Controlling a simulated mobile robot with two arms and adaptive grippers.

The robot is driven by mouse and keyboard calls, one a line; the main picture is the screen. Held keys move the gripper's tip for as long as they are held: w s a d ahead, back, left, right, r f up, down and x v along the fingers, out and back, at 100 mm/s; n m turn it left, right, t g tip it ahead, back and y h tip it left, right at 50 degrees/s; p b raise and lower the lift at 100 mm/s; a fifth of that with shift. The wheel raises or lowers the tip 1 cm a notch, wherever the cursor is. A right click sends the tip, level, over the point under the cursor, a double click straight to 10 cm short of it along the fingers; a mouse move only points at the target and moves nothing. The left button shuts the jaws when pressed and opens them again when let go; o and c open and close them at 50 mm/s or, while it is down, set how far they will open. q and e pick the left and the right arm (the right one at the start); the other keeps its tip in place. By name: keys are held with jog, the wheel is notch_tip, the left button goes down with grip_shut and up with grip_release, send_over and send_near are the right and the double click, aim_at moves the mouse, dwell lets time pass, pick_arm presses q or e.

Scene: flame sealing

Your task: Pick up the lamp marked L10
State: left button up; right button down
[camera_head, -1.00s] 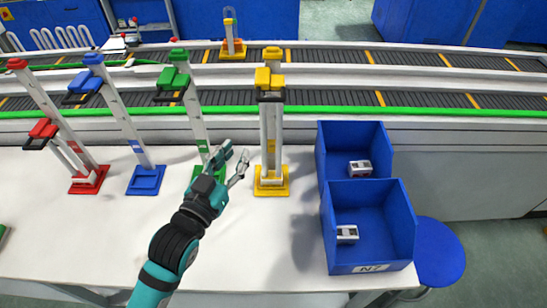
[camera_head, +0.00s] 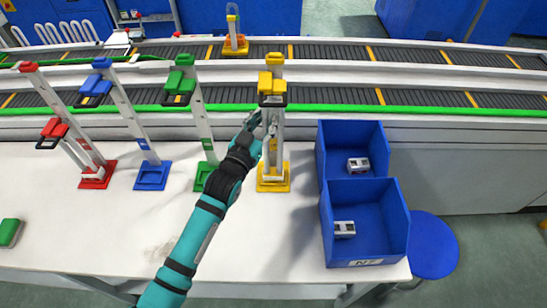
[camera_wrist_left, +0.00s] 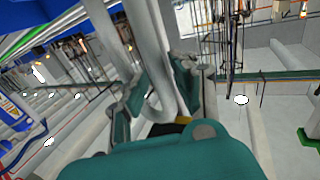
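A yellow stand (camera_head: 273,185) with a yellow clamp stands upright on the white table, left of the blue bins. A pale U-shaped lamp tube (camera_wrist_left: 168,112) shows close up in the left wrist view, its bend between my fingers. I cannot read an L10 mark on it. My left gripper (camera_head: 262,124) reaches from the front to the yellow stand, below its clamp. Its teal fingers stand apart on either side of the tube in the left wrist view (camera_wrist_left: 155,100); contact is not clear. My right gripper is not in view.
Red (camera_head: 97,175), blue (camera_head: 151,176) and green (camera_head: 203,176) stands line the table to the left. Two blue bins (camera_head: 368,200), each holding a small grey part, stand right. Behind runs a conveyor (camera_head: 420,92), with another yellow-based lamp holder (camera_head: 236,46).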

pick_arm(q)
jog(key=shift+w, duration=0.15)
grip_shut()
dwell(0.4)
